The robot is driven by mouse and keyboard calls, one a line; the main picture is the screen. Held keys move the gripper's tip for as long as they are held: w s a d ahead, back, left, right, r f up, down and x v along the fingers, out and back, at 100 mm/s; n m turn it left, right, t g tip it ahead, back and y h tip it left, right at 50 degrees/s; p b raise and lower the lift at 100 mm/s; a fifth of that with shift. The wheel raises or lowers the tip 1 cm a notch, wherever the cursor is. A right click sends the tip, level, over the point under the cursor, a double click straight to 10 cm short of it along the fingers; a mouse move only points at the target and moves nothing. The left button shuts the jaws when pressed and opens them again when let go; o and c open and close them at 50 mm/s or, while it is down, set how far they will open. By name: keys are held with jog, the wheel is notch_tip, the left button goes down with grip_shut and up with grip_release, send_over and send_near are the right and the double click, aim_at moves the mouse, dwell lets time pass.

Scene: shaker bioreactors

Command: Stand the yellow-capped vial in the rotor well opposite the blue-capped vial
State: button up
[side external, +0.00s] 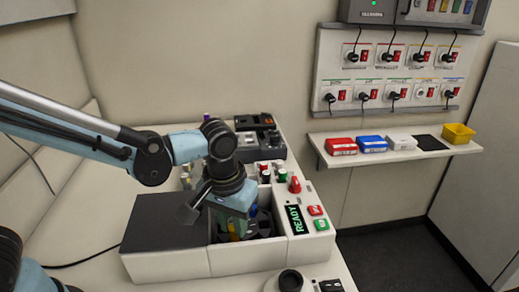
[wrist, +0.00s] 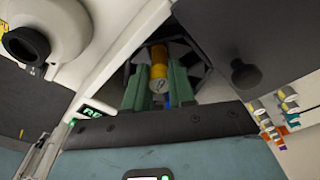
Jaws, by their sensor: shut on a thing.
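My gripper (wrist: 158,80) has green fingers, closed on the yellow-capped vial (wrist: 159,62) in the wrist view. In the side view my gripper (side external: 236,220) reaches down into the open chamber of the white-and-grey machine (side external: 250,257). A bit of yellow shows between its fingers there. The dark rotor (side external: 266,236) is partly visible in the chamber, largely hidden by my gripper. A small blue patch, likely the blue-capped vial (side external: 252,209), shows just right of my gripper. I cannot tell which well the yellow-capped vial is over, or whether it touches the rotor.
The machine's panel has a READY display (side external: 297,221), a red knob (side external: 295,185), and red and green buttons. A dark lid or cover (side external: 165,220) lies to the left. A wall shelf (side external: 400,150) holds coloured boxes.

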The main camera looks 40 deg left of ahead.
jog(key=shift+f, duration=1.1)
jog(key=o, duration=0.9)
jog(key=shift+r, duration=3.55)
jog(key=shift+a, duration=0.1)
